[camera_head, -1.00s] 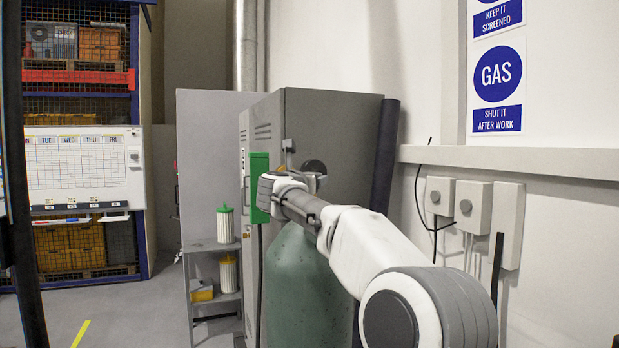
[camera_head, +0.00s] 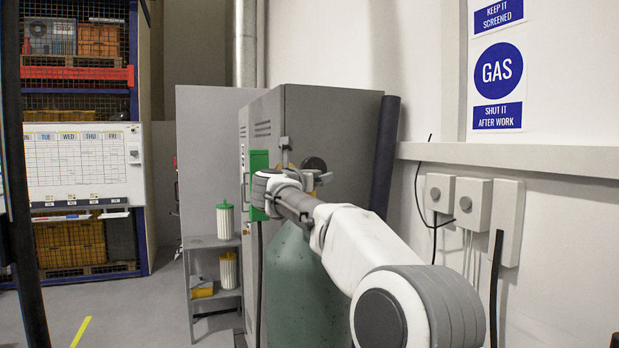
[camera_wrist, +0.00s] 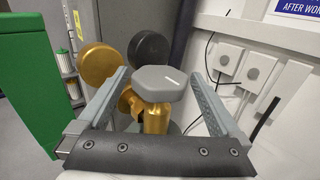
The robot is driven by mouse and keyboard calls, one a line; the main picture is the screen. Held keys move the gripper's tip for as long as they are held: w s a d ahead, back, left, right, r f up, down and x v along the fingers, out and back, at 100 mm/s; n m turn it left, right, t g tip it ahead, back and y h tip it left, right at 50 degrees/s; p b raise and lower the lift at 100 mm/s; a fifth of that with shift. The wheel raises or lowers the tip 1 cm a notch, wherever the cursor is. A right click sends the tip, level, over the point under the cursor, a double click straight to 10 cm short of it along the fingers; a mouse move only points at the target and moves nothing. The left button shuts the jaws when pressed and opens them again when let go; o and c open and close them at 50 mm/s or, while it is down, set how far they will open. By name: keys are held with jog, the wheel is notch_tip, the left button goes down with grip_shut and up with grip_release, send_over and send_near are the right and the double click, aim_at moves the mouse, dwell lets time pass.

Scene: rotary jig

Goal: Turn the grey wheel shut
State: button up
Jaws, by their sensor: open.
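The grey wheel (camera_wrist: 160,82) is a rounded, many-sided knob on top of a brass valve (camera_wrist: 155,118) in the wrist view. My gripper (camera_wrist: 159,73) is open, with one finger on each side of the wheel. Gaps show between both fingers and the wheel, so I see no contact. In the head view my arm reaches over a green gas cylinder (camera_head: 300,290), and my wrist hides the wheel and most of the valve.
A brass gauge (camera_wrist: 98,63) and a black gauge (camera_wrist: 149,48) sit just beyond the wheel. A green panel (camera_wrist: 38,85) is close on the left. A grey cabinet (camera_head: 335,130) stands behind the cylinder. Wall boxes (camera_head: 472,205) are to the right.

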jog(key=b+v, duration=0.5)
jog(key=v, duration=1.2)
jog(key=shift+s, duration=0.2)
